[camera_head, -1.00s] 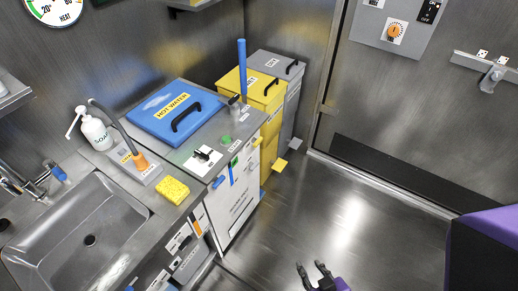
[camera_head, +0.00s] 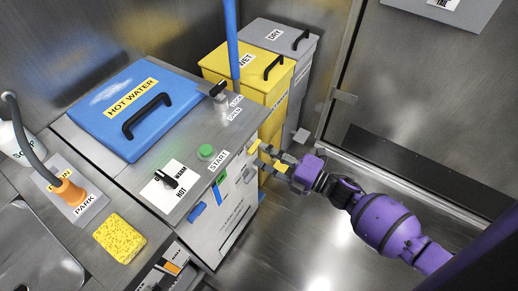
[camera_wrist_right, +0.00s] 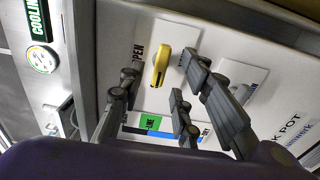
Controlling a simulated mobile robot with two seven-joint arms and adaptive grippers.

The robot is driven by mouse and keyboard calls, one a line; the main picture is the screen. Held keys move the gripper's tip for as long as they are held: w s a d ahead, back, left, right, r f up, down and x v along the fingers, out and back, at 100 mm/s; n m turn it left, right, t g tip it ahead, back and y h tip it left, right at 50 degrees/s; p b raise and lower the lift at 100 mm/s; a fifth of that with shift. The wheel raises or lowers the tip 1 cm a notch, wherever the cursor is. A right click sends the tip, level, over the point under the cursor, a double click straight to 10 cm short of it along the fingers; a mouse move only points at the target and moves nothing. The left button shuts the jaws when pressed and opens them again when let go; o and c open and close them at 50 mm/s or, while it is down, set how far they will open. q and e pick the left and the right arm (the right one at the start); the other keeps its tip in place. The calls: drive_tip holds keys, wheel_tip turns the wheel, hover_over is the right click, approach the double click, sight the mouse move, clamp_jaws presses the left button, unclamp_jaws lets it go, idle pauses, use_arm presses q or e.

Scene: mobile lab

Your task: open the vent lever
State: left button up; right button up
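A short yellow lever (camera_wrist_right: 160,66) sits on a white plate in the right wrist view, with a partly visible OPEN label on its left. I take it as the vent lever; no vent label is readable. It shows small on the side of the hot water cabinet (camera_head: 230,212) in the head view (camera_head: 255,146). My right gripper (camera_wrist_right: 156,86) is open, its fingers on either side of the lever; I see no clear contact. In the head view my right gripper (camera_head: 268,158) reaches the cabinet side from the right. My left gripper is not in view.
The yellow WET bin (camera_head: 222,68) and grey DRY bin (camera_head: 265,30) stand behind the cabinet. A blue HOT WATER lid (camera_head: 130,85), green START button (camera_head: 206,151) and black knob (camera_head: 168,180) are on top. The floor (camera_head: 310,235) below my arm is clear.

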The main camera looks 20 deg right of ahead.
sight(257, 149)
drive_tip(key=shift+x, duration=1.55)
drive_tip(key=shift+c, duration=0.5)
clamp_jaws()
drive_tip(key=m+p, duration=0.1)
drive_tip(key=m, duration=0.2)
drive_tip(key=shift+m, duration=0.4)
drive_tip(key=shift+s+f+m, duration=0.1)
drive_tip(key=shift+f+m, duration=0.1)
drive_tip(key=shift+m, duration=0.3)
drive_tip(key=shift+c, duration=0.3)
unclamp_jaws()
drive_tip(key=shift+o, duration=0.8)
drive_tip(key=shift+r, duration=0.1)
drive_tip(key=v, duration=1.2)
